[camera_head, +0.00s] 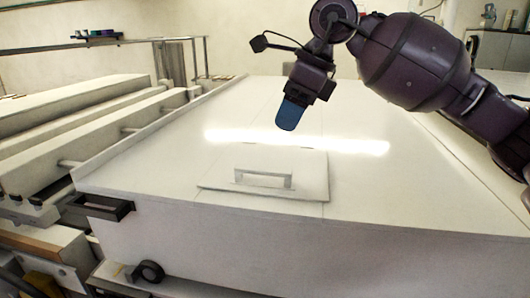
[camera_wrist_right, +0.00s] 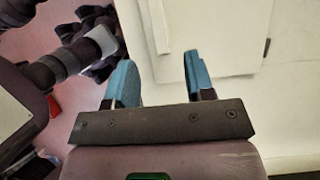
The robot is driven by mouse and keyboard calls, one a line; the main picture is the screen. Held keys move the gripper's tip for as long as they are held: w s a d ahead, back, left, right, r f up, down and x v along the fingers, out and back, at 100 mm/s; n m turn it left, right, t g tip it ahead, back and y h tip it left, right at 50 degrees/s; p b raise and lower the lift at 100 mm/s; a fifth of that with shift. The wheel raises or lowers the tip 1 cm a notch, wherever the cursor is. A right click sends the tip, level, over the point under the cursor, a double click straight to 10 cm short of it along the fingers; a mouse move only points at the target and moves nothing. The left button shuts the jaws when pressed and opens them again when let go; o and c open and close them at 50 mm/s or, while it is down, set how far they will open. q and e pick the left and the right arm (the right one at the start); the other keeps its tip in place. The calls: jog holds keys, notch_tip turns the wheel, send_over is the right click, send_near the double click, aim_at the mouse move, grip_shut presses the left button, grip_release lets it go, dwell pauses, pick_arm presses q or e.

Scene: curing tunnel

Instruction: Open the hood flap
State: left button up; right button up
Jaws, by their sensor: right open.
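The hood flap (camera_head: 312,170) is a pale, flat panel on the white hood's sloping top, near its front edge. It lies closed against the hood. A raised bar handle (camera_head: 263,180) stands on it near its front side. My right gripper (camera_head: 291,114) hangs above and behind the flap, apart from it, with blue fingers pointing down. In the right wrist view my right gripper (camera_wrist_right: 157,62) shows both fingers spread with nothing between them. The flap (camera_wrist_right: 210,35) shows beyond the fingers there. My left gripper is not seen.
The broad white hood (camera_head: 400,190) fills the middle and is otherwise bare on top. A dark bracket (camera_head: 103,206) sticks out at its front left corner. Long pale rails (camera_head: 90,140) run along the left. A shelf (camera_head: 85,45) stands at the back left.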

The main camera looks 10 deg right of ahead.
aim_at(264, 168)
jog(key=x, duration=0.4)
jog(key=shift+s, duration=0.35)
jog(key=x, duration=0.5)
jog(key=shift+w, duration=0.1)
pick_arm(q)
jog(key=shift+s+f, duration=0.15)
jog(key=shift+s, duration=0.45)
pick_arm(e)
jog(key=shift+x, duration=0.8)
jog(key=shift+d, duration=0.1)
grip_shut()
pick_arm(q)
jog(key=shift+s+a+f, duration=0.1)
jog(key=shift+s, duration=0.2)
